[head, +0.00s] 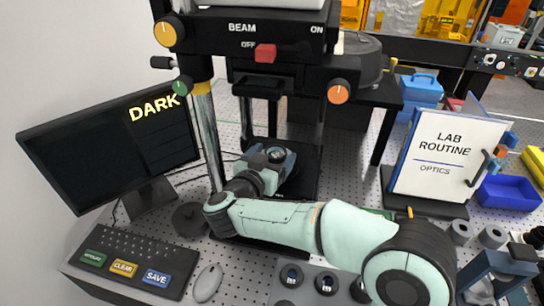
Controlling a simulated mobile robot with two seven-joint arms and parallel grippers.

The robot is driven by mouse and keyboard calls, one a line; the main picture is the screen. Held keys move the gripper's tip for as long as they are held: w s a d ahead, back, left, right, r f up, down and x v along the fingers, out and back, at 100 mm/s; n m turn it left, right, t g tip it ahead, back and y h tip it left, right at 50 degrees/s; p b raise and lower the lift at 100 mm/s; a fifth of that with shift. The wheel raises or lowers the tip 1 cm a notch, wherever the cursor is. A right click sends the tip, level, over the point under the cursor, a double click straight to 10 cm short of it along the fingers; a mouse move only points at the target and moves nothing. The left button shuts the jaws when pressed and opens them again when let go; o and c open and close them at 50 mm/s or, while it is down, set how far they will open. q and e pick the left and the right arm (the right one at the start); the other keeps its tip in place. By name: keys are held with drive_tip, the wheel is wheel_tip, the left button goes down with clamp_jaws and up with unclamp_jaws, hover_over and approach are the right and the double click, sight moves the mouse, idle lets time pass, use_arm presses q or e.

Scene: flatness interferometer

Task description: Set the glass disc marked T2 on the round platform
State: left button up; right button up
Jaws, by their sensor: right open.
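My right arm reaches in from the lower right, and its gripper (272,155) is over the black base of the interferometer, under the beam head. The gripper is open, but its fingertips are small and partly hidden by the hand. The round platform cannot be made out; the hand and arm cover that area. Small dark discs sit in a grey tray (277,297) at the bottom, one at the left (291,275) and another beside it (326,283). Their marks are too small to read, so I cannot tell which is T2.
The beam head (285,40) with a red switch (265,53) overhangs the gripper, between a shiny post (206,130) and other supports. A monitor (110,145) reads DARK. A keyboard (130,262), mouse (208,283), lab binder (440,155) and blue bin (508,192) surround the area.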

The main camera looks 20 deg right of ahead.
use_arm(q)
drive_tip(key=shift+s+f+b, duration=0.7)
drive_tip(key=shift+f, duration=0.15)
use_arm(e)
drive_tip(key=v, duration=1.2)
drive_tip(key=shift+r, duration=0.1)
